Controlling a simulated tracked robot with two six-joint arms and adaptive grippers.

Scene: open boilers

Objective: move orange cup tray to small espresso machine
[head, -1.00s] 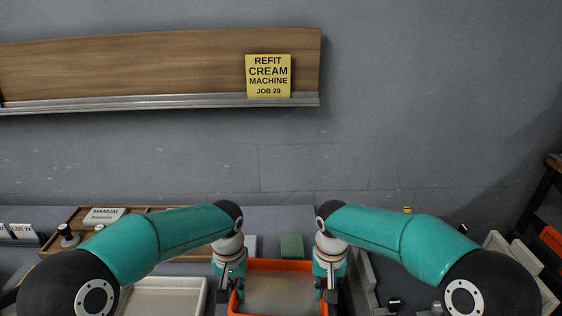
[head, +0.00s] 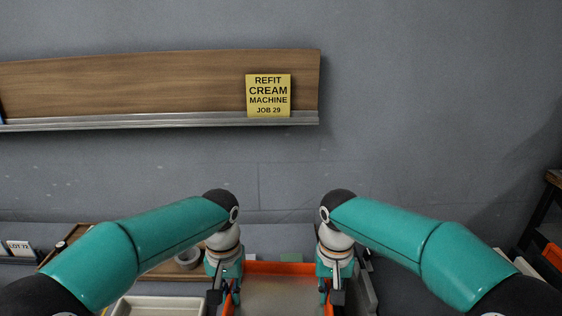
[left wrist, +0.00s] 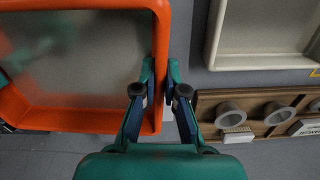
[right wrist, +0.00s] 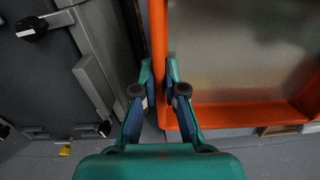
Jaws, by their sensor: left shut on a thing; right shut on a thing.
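The orange cup tray (head: 282,267) is at the bottom centre of the head view, with a bare grey floor where visible. My left gripper (head: 224,296) is shut on its left wall, and the left wrist view shows the fingers on either side of the orange rim (left wrist: 160,60). My right gripper (head: 332,296) is shut on its right wall; the right wrist view shows the rim (right wrist: 158,45) between the fingers. The tray's near edge is cut off in the head view. I cannot identify the small espresso machine.
A cream tray (head: 160,306) lies left of the orange tray, near a wooden rack (left wrist: 255,98) with grey rings. A dark grey machine with knobs (right wrist: 32,28) stands close to the orange tray's right side. A wall board with a yellow note (head: 268,96) is behind.

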